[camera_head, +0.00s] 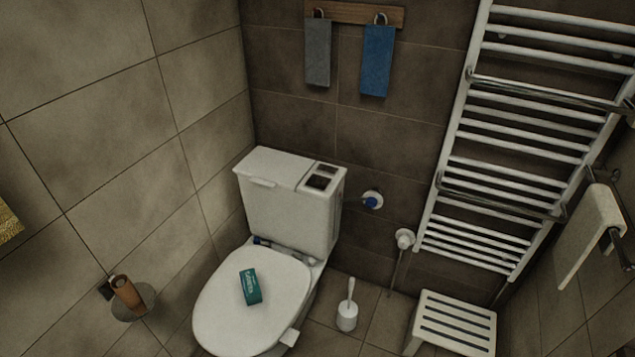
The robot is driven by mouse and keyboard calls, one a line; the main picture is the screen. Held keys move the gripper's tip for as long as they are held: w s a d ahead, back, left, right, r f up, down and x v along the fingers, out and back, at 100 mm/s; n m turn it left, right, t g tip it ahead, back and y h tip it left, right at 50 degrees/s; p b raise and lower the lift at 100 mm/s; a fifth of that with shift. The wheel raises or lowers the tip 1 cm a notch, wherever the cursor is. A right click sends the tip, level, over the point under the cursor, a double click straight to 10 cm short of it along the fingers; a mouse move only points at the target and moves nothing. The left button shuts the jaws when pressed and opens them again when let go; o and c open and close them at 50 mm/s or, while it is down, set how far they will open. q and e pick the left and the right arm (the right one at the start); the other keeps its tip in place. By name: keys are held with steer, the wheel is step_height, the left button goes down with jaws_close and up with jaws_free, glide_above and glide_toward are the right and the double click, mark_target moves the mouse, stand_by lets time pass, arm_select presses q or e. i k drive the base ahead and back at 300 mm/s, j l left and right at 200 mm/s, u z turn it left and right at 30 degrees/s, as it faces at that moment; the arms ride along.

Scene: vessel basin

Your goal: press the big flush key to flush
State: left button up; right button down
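A white toilet stands in the corner with its lid (243,304) closed. Its cistern (287,213) is behind the lid, against the back wall. A flush panel (322,176) is set in the right part of the cistern top; it has a light frame and dark keys. The keys are too small to tell clearly which is the big one. A green box (250,287) lies on the closed lid. Neither of my grippers is in view.
A toilet brush (347,312) and a white slatted stool (454,324) stand right of the toilet. A towel radiator (527,140) covers the right of the back wall. Grey and blue towels (377,60) hang above the cistern. A roll holder (127,294) is at left.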

mark_target(316, 181)
steer(key=i+j+u, duration=0.15)
steer(key=i, duration=0.35)
steer(key=i+l+u, duration=0.1)
steer(key=i, duration=0.2)
steer(key=i+l, duration=0.15)
steer(key=i, duration=0.2)
steer(key=u, duration=0.05)
